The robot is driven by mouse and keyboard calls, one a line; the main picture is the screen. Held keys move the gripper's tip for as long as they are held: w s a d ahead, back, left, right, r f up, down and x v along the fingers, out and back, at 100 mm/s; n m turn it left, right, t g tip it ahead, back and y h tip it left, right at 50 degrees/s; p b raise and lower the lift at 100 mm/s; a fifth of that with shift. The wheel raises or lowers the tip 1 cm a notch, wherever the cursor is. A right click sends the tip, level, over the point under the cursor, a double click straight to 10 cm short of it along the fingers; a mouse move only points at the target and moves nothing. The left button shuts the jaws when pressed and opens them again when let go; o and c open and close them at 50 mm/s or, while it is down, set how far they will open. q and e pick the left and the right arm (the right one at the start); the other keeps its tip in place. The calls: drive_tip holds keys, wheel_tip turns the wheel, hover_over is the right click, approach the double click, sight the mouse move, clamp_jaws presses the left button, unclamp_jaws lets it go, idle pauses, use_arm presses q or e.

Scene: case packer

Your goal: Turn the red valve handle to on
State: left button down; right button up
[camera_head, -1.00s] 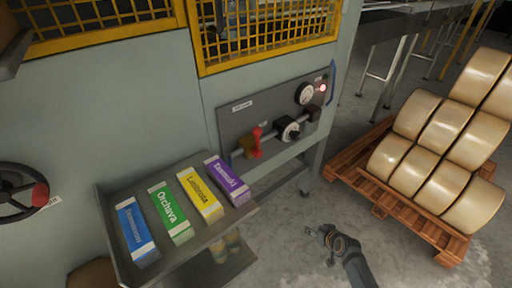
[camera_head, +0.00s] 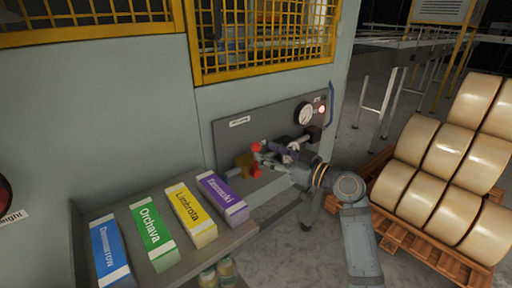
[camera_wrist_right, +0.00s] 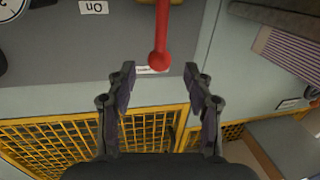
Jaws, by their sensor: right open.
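The red valve handle (camera_head: 256,148) is on the grey control panel (camera_head: 225,135) of the machine. Its lower red part shows just left of my right gripper (camera_head: 262,154), which partly covers the valve. In the right wrist view the handle (camera_wrist_right: 161,40) is a red lever with a round knob, pointing down the picture toward the gap between my fingers. My right gripper (camera_wrist_right: 160,85) is open, with the knob just beyond and between the fingertips, not gripped. A label reading "On" (camera_wrist_right: 93,7) shows left of the lever. My left gripper is not in view.
A shelf (camera_head: 190,265) with several coloured boxes juts out below left. A pallet (camera_head: 400,235) of large rolls stands at right.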

sight(260, 149)
drive_tip(key=x, duration=0.5)
drive_tip(key=shift+w, duration=0.1)
clamp_jaws()
